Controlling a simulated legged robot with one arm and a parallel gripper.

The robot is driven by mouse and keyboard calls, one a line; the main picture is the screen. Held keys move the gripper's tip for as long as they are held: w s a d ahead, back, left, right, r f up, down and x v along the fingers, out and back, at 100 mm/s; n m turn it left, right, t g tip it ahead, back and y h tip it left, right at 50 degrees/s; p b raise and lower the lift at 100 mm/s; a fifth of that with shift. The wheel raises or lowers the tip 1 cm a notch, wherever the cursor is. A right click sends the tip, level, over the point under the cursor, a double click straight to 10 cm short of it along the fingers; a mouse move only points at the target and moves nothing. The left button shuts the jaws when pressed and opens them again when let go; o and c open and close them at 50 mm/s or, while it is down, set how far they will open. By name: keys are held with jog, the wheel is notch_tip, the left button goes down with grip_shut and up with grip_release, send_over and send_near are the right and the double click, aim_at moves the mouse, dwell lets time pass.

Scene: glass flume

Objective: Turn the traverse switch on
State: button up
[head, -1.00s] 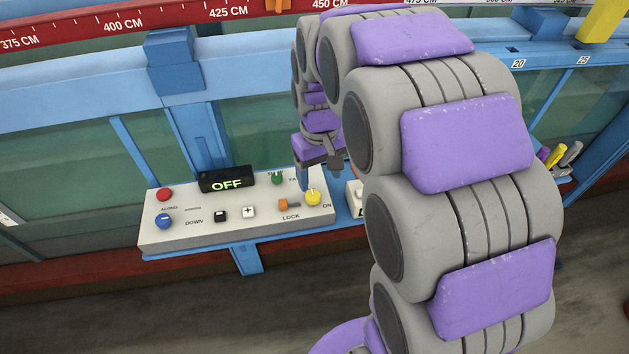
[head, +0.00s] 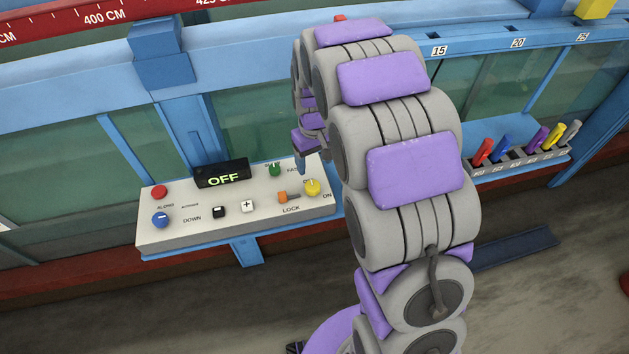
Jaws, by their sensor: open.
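A pale control panel (head: 180,232) on the flume's side carries a black display (head: 222,173) reading OFF in yellow-green. A yellow knob (head: 312,187) at the panel's right has ON printed to its right; no label that I can read names it the traverse switch. A green knob (head: 275,170) sits above and left of it, and an orange lever (head: 284,197) marked LOCK is beside it. My gripper (head: 309,160) is open above the panel's top right edge, just above the yellow knob in the picture and seemingly not touching it. My arm partly hides it.
The panel also has a red button (head: 159,192), a blue knob (head: 161,220), a black button (head: 219,212) and a white plus button (head: 247,206). A rack (head: 525,165) of several coloured-handled levers is right of my arm. A blue beam (head: 85,95) runs above.

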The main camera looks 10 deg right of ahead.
aim_at(312, 184)
jog(key=f, duration=0.5)
jog(key=a+f+b, duration=0.1)
jog(key=f, duration=0.2)
jog(key=shift+f, duration=0.15)
jog(key=shift+d+f, duration=0.3)
jog(key=shift+d, duration=0.05)
jog(key=shift+a, duration=0.5)
jog(key=c, duration=0.5)
jog(key=shift+d, duration=0.25)
jog(key=c, duration=0.3)
jog(key=shift+c, duration=1.3)
